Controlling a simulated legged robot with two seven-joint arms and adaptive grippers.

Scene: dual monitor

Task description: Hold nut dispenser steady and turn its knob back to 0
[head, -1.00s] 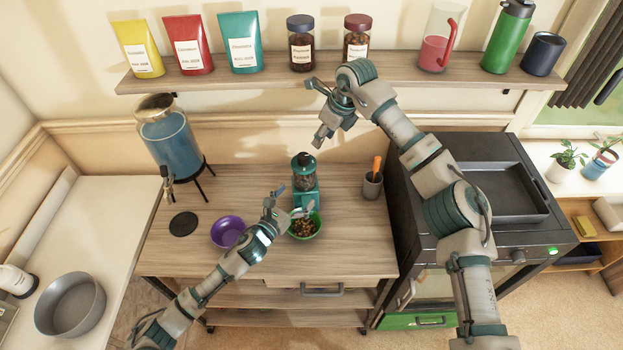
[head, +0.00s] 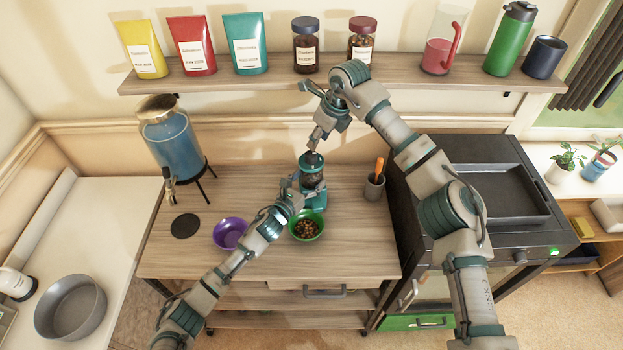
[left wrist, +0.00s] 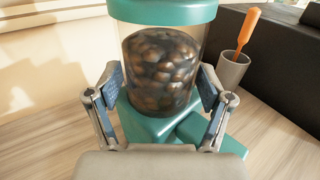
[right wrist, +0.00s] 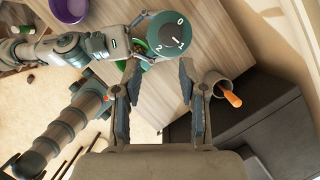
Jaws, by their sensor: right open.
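The nut dispenser (head: 313,178) stands upright on the wooden table, with a clear jar of nuts (left wrist: 160,70) on a teal base (left wrist: 160,128). Its round teal knob (right wrist: 168,35) is on top, marked 0, 1 and 2; I cannot read its setting surely. My left gripper (left wrist: 160,88) has one finger on each side of the lower jar; whether they press on it is unclear. My right gripper (head: 314,143) points down just above the knob. In the right wrist view its open fingers (right wrist: 160,72) are apart and empty, the knob beyond their tips.
A green bowl of nuts (head: 306,226) is in front of the dispenser, close to my left gripper. A purple bowl (head: 229,233) is left of it. A cup with an orange-handled tool (head: 374,187) stands right. A shelf (head: 340,82) with jars runs behind my right arm.

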